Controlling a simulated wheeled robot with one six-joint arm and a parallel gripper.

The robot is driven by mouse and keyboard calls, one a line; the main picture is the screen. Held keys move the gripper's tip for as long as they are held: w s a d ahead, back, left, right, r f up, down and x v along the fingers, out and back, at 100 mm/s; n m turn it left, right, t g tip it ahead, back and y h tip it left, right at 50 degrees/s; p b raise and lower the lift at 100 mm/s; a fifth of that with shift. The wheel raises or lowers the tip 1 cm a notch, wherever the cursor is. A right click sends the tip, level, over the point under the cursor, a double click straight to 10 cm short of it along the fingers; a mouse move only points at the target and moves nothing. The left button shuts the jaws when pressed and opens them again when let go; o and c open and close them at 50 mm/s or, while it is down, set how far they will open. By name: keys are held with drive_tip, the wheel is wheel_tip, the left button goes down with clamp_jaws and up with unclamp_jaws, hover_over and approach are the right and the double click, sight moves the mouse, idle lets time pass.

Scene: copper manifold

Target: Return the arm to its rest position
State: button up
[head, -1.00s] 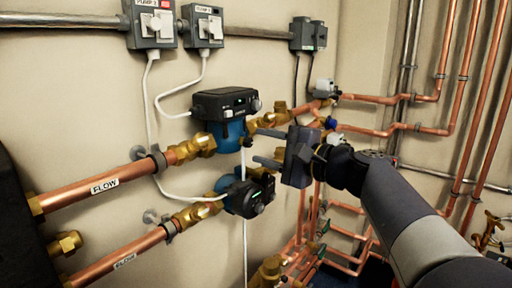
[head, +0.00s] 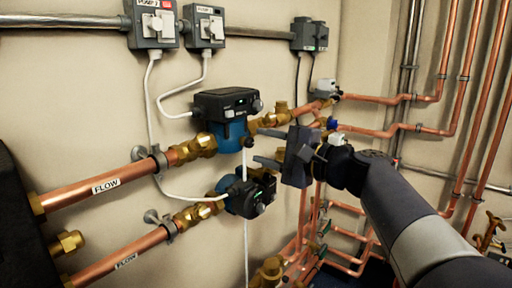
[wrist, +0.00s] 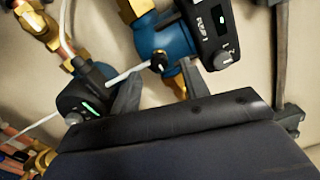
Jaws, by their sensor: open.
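My gripper (head: 262,147) is open and empty, reaching left in front of the wall pipework. Its two grey fingers are apart, one above the other in the head view. In the head view they overlap the space just right of two blue pumps with black heads, the upper pump (head: 227,104) and the lower pump (head: 249,194). In the wrist view the upper pump (wrist: 170,40) and the lower pump (wrist: 88,104) lie beyond the dark gripper body. I cannot tell whether a finger touches either pump. My arm extends from the lower right corner.
Copper flow pipes (head: 90,193) with brass valves run along the wall to the pumps. Switch boxes (head: 152,24) with white cables hang above. More copper pipes (head: 470,80) fill the right wall and lie below the gripper. A dark block (head: 18,215) stands at left.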

sight(252, 143)
drive_tip(key=v, duration=0.8)
drive_tip(key=x, duration=1.1)
drive_tip(key=shift+w+a, duration=0.1)
drive_tip(key=shift+a, duration=0.05)
drive_tip(key=shift+f+n+b, duration=0.15)
drive_tip(key=shift+n+b, duration=0.2)
drive_tip(key=shift+n, duration=0.25)
drive_tip(key=shift+n+b, duration=0.35)
drive_tip(key=shift+n, duration=0.55)
drive_tip(key=n, duration=0.2)
drive_tip(key=n+b, duration=0.1)
drive_tip(key=n, duration=0.3)
drive_tip(key=shift+r, duration=0.25)
drive_tip(key=n, duration=0.5)
drive_tip(key=shift+r, duration=0.1)
drive_tip(key=n+p, duration=0.1)
drive_tip(key=n, duration=0.1)
drive_tip(key=shift+n, duration=0.3)
drive_tip(key=shift+n+p, duration=0.3)
drive_tip(key=shift+n, duration=0.4)
drive_tip(key=shift+s, duration=0.2)
